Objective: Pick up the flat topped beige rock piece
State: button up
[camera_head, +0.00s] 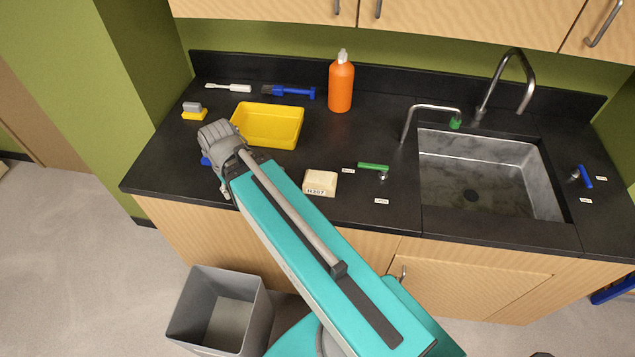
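A beige block-like rock piece (321,179) with a flat top and a white label on its front lies near the front edge of the black counter. My arm reaches across the counter's front edge to the left of it. My gripper end (213,168) is over the left part of the counter, well left of the rock piece and not touching it. The wrist and arm hide the fingers, so I cannot see whether they are open or shut. A small blue thing shows beside the wrist, mostly hidden.
A yellow tray (244,139) sits just behind my wrist. An orange bottle (341,85), a blue-handled brush (293,92) and a white brush (230,88) stand or lie at the back. A green-handled valve (374,167) and the sink (440,190) are right of the rock.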

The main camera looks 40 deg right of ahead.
aim_at(323, 184)
jog(key=u, duration=0.05)
jog(key=k, duration=2.1)
jog(key=z, duration=0.5)
jog(key=i, duration=1)
jog(key=u, duration=0.1)
